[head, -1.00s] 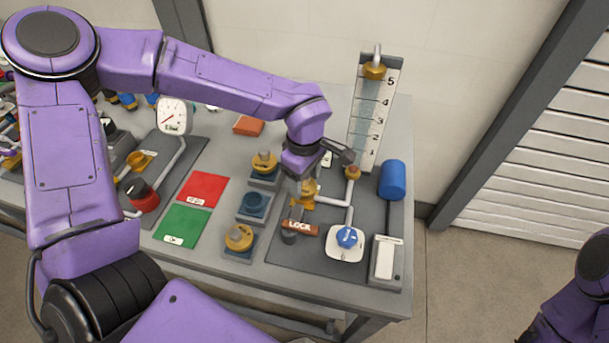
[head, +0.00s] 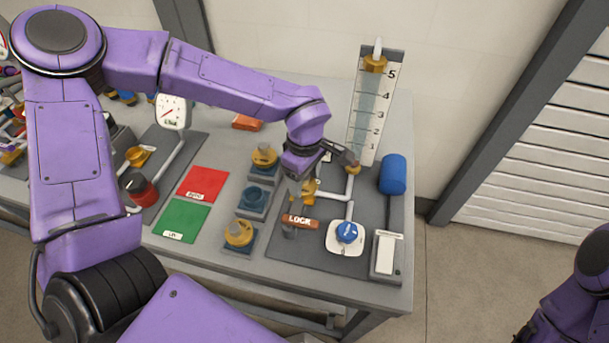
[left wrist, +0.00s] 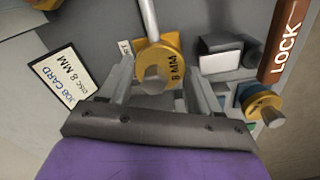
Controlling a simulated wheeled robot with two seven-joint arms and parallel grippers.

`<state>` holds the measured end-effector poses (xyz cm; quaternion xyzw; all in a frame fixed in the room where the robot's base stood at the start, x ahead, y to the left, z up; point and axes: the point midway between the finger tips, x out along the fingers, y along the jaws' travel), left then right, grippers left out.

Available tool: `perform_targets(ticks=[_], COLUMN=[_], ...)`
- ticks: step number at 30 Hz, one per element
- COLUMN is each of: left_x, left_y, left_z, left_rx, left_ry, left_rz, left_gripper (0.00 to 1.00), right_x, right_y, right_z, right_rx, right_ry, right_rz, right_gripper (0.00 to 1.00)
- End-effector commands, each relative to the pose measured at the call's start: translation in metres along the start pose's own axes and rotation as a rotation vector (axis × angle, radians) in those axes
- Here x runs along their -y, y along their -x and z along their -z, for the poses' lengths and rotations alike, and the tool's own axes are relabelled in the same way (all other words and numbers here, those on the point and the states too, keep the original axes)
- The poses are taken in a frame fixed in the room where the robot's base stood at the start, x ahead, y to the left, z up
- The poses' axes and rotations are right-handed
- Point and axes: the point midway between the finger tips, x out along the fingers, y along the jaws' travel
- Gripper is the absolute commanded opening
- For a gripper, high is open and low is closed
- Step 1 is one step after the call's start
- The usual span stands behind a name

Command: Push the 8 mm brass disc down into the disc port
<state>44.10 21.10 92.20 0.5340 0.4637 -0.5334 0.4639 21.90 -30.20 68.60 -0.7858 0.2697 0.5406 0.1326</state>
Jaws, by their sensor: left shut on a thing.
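My left gripper (head: 299,190) is shut on the brass 8 mm disc (left wrist: 172,60) over the pump skid, pointing down. In the left wrist view the disc's yellow face reads "8 MM" and its grey stem stands between the two fingers (left wrist: 158,82). The disc is at the end of the pale pipe (head: 333,196), where the disc port lies. The disc and my fingers cover most of the port, so I cannot tell how deep the disc sits. My right gripper is out of view.
The brown LOCK handle (head: 300,221) is close in front of my gripper. Two other brass discs (head: 264,156) (head: 239,233) sit on stands to the left, with an empty stand (head: 254,198) between them. The blue-knobbed valve (head: 347,232) and scale board (head: 387,110) are to the right.

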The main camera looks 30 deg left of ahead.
Motion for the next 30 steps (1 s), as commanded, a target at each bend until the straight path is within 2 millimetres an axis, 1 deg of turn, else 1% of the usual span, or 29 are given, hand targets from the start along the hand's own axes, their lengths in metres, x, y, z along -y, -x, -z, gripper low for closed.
perform_targets(ticks=[4,5,6,7,23,26,29,30], left_x=[0.0,0.0,0.0,0.0,0.003,0.002,0.001,-0.001], left_y=[0.0,0.0,0.0,0.0,-0.001,0.009,0.032,0.042], left_z=[0.0,0.0,0.0,0.0,-0.001,-0.001,-0.001,0.0], left_rx=[0.0,0.0,0.0,0.0,0.0,0.001,0.001,0.001], left_ry=[0.0,0.0,0.001,0.001,0.001,0.003,0.002,0.003], left_rz=[0.0,0.0,0.001,0.001,0.011,0.009,0.003,0.002], left_gripper=[0.26,0.72,0.85,0.92,0.92,0.92,0.92,0.92], right_x=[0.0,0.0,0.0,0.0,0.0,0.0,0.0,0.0], right_y=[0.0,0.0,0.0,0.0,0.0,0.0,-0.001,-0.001], right_z=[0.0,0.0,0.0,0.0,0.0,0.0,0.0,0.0], right_rx=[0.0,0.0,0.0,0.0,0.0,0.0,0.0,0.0], right_ry=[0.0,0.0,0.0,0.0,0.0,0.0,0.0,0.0], right_rz=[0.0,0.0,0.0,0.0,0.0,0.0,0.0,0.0], right_gripper=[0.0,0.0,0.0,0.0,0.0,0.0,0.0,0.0])
